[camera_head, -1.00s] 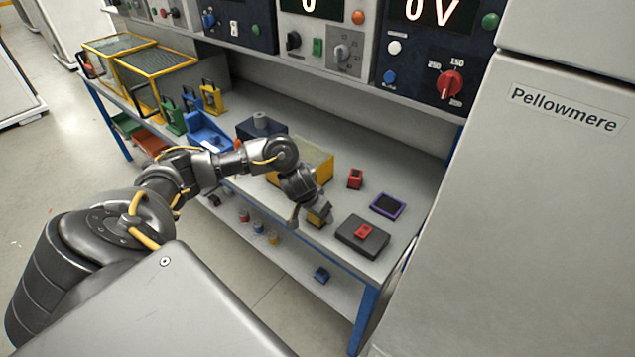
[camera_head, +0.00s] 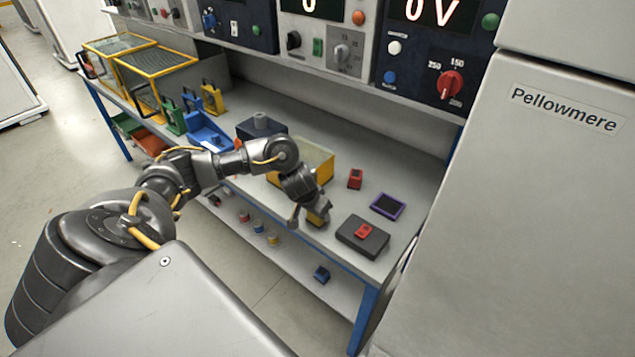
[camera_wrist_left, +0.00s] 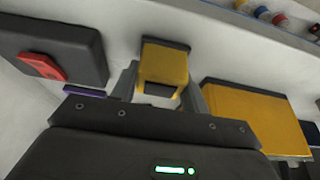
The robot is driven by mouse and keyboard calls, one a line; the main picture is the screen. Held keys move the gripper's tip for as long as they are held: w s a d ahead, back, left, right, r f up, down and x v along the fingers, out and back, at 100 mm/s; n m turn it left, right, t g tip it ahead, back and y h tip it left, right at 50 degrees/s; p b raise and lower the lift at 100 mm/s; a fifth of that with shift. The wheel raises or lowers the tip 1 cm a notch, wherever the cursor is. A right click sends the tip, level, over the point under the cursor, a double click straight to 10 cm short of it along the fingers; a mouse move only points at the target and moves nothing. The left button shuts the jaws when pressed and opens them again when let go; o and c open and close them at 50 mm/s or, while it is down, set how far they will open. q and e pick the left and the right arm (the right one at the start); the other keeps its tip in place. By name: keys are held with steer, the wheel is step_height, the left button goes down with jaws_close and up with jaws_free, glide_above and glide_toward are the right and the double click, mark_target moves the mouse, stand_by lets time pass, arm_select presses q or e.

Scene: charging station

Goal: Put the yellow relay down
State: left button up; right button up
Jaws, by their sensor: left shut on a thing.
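The yellow relay (camera_wrist_left: 163,66) is a small yellow block with a dark base, held between the two fingers of my left gripper (camera_wrist_left: 160,85) in the left wrist view. In the head view the left gripper (camera_head: 309,218) points down over the front of the bench top, with the relay (camera_head: 318,217) showing at its fingertips. I cannot tell whether the relay's base touches the bench top. The right gripper is not in view.
A dark box with a red piece on top (camera_head: 362,236) stands right of the relay. A yellow box (camera_head: 318,165) is behind the gripper. A red block (camera_head: 355,178) and a purple-rimmed tray (camera_head: 387,206) lie further back. Bare bench top (camera_head: 341,202) lies between them.

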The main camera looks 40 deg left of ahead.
arm_select(q)
steer(key=shift+r, duration=0.5)
step_height(320, 180, up, 3)
steer(key=shift+s+f+p, duration=0.1)
steer(key=shift+p, duration=0.4)
steer(key=s+d+r+p, duration=0.2)
steer(key=s+r+p, duration=0.2)
steer(key=s, duration=0.2)
steer(key=s+d+r+p, duration=0.2)
steer(key=s+r+p, duration=0.2)
steer(key=s, duration=0.3)
steer(key=shift+d+r+p, duration=0.3)
steer(key=shift+r+p, duration=0.05)
steer(key=shift+r, duration=0.15)
steer(key=shift+w, duration=0.1)
